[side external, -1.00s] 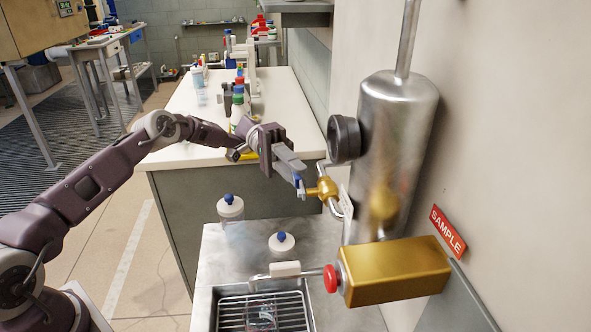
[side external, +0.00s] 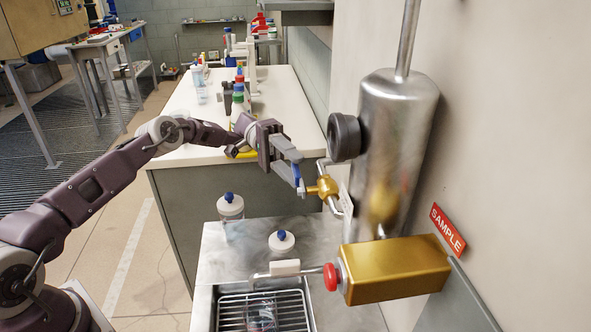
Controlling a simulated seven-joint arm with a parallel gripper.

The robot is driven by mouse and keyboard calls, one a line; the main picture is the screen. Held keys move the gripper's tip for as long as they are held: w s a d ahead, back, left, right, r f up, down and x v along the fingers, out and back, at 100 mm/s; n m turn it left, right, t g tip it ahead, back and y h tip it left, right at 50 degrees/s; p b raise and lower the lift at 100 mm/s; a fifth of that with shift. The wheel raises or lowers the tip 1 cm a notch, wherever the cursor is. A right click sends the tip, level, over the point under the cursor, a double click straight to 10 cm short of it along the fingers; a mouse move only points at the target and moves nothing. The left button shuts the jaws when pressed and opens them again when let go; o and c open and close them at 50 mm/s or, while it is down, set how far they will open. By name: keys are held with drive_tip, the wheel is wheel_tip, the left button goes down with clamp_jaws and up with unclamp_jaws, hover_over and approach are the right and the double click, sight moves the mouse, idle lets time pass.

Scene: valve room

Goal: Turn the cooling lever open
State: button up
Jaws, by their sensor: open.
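The brass cooling valve (side external: 324,187) sits on thin pipework at the left of the steel cylinder. A small blue lever (side external: 297,175) stands roughly upright at the valve's left side. My gripper (side external: 292,167) reaches in from the left and is open, with a gap between its fingers. Its fingertips are right at the blue lever, which shows at their ends. I cannot tell whether a finger touches the lever. The lever's joint with the valve is partly hidden.
The steel cylinder (side external: 395,150) with a black round knob (side external: 344,137) stands close right of my gripper. A white-topped bench (side external: 200,130) lies behind.

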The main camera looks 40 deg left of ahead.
wheel_tip(320, 180, up, 7)
drive_tip(key=a, duration=0.1)
drive_tip(key=shift+w+a, duration=0.25)
